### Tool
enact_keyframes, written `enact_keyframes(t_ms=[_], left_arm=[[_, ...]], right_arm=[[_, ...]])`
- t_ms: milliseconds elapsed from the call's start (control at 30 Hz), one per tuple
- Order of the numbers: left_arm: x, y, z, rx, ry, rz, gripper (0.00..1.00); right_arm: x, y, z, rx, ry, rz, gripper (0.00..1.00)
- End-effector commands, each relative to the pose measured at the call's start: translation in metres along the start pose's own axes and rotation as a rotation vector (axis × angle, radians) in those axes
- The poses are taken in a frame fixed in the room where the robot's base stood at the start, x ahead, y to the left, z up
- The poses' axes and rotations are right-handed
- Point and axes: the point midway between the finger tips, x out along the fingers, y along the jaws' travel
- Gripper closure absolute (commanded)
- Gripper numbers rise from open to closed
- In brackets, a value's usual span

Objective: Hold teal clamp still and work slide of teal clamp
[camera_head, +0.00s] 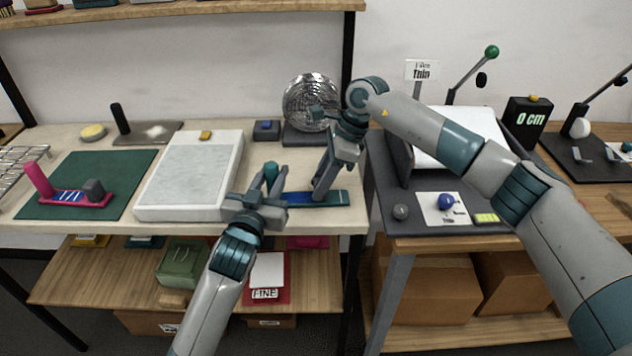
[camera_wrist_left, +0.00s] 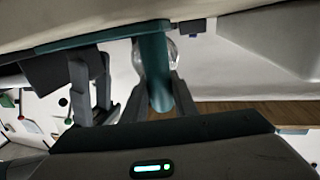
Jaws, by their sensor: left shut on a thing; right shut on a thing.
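The teal clamp (camera_head: 300,198) lies near the bench's front edge, its flat bar with a blue strip pointing right. Its upright teal handle (camera_head: 271,171) stands at the left end. My left gripper (camera_head: 268,186) is shut on this handle. In the left wrist view the teal handle (camera_wrist_left: 153,62) passes between my left fingers. My right gripper (camera_head: 321,193) reaches down onto the bar and is shut on the clamp's slide, which its fingers mostly hide in the head view.
A pale stone slab (camera_head: 190,178) is left of the clamp. A pink clamp (camera_head: 70,195) rests on a green mat (camera_head: 118,170). A gap separates this bench from the right one, which holds a dark tray (camera_head: 400,185).

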Motion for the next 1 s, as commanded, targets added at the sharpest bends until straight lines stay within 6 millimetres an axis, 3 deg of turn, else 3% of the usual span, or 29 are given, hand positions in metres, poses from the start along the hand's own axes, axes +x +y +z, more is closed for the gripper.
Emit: enact_keyframes(t_ms=[200, 533, 567, 633, 1000], left_arm=[[0.0, -0.001, 0.0, 0.0, -0.001, -0.002, 1.0], [0.0, -0.001, 0.0, 0.0, -0.001, -0.002, 1.0], [0.0, -0.001, 0.0, 0.0, -0.001, -0.002, 1.0], [0.0, -0.001, 0.0, 0.0, -0.001, -0.002, 1.0], [0.0, -0.001, 0.0, 0.0, -0.001, -0.001, 1.0]], right_arm=[[-0.015, -0.001, -0.035, 0.003, 0.002, -0.003, 1.0], [-0.017, -0.001, -0.039, 0.001, 0.0, -0.002, 1.0], [-0.017, -0.001, -0.039, 0.001, 0.0, -0.002, 0.67], [-0.017, -0.001, -0.039, 0.001, 0.0, -0.002, 0.5], [-0.018, 0.0, -0.039, 0.0, 0.0, -0.001, 0.5]])
